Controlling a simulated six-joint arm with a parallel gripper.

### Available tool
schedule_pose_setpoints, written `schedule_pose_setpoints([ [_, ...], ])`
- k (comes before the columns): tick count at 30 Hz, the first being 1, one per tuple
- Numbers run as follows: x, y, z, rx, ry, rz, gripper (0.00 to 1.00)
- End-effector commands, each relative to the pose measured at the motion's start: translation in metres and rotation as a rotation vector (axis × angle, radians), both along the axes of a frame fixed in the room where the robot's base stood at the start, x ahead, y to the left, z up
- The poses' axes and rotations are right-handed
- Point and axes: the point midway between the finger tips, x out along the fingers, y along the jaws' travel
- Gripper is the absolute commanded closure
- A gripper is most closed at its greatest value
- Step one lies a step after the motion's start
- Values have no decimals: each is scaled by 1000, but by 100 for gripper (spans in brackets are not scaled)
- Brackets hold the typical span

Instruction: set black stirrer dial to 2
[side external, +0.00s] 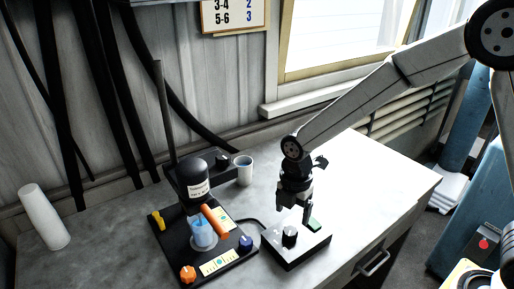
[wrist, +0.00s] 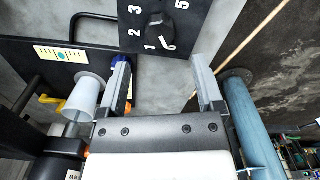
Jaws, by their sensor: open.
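The black stirrer dial (side external: 290,236) stands on top of a low control box (side external: 313,249) at the table's front. In the wrist view the round dial (wrist: 158,28) shows at the top centre, ringed by white numbers. The 1, 2 and 3 run up its left side, and others are on its right. A white mark shows at the dial's lower edge, right of the 1; its exact setting is hard to read. My gripper (side external: 300,211) is above the box, near the dial and apart from it. In the wrist view its fingers (wrist: 158,62) are spread and empty.
Left of the box is a black base with a blue-filled beaker (side external: 203,232), a dark motor head (side external: 195,182), and orange (side external: 188,273) and blue (side external: 245,243) knobs. A white cylinder (side external: 45,218) is at far left. The table's right is clear.

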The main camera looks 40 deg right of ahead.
Motion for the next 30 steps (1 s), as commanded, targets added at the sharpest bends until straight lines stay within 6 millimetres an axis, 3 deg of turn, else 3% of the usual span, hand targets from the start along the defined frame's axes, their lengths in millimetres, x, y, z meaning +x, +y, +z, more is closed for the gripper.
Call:
schedule_pose_setpoints([
  [15,-1,0,-55,-1,2,-1,14],
  [30,0,0,-65,0,0,-1,14],
])
